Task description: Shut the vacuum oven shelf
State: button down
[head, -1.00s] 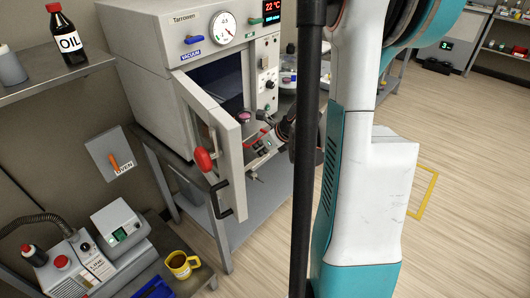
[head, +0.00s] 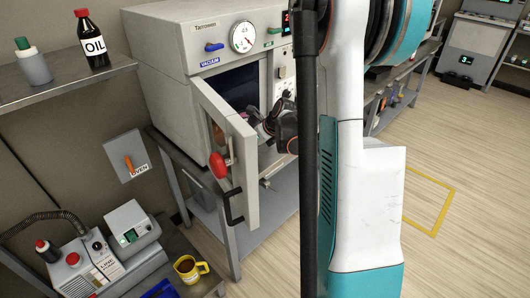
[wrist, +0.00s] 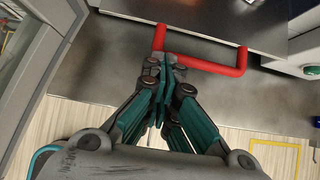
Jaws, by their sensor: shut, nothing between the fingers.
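The vacuum oven (head: 165,65) stands on a bench in the head view, with its door (head: 243,170) swung open. Its inside (head: 232,88) is dark. In the wrist view, a dark grey shelf front (wrist: 205,14) with a red U-shaped handle (wrist: 215,68) is at the top. My gripper (wrist: 167,62) is shut and empty, its fingertips at the left part of the handle and partly covering it. I cannot tell whether they touch it. In the head view my gripper (head: 268,130) is at the oven opening, right of the door; the shelf is mostly hidden there.
The open door edge (wrist: 45,60) is close on the left in the wrist view. The oven's right front with a green button (wrist: 312,70) is on the right. A pump (head: 90,265) and yellow mug (head: 188,268) stand lower left.

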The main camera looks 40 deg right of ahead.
jog(key=w, duration=1)
jog(key=shift+w+a, duration=0.35)
jog(key=shift+a, duration=0.05)
jog(key=shift+s+d, duration=0.1)
jog(key=shift+s, duration=0.1)
jog(key=s+f+p+v, duration=0.1)
jog(key=p+v, duration=0.3)
jog(key=v, duration=0.9)
jog(key=shift+s+f, duration=0.2)
jog(key=shift+s, duration=0.05)
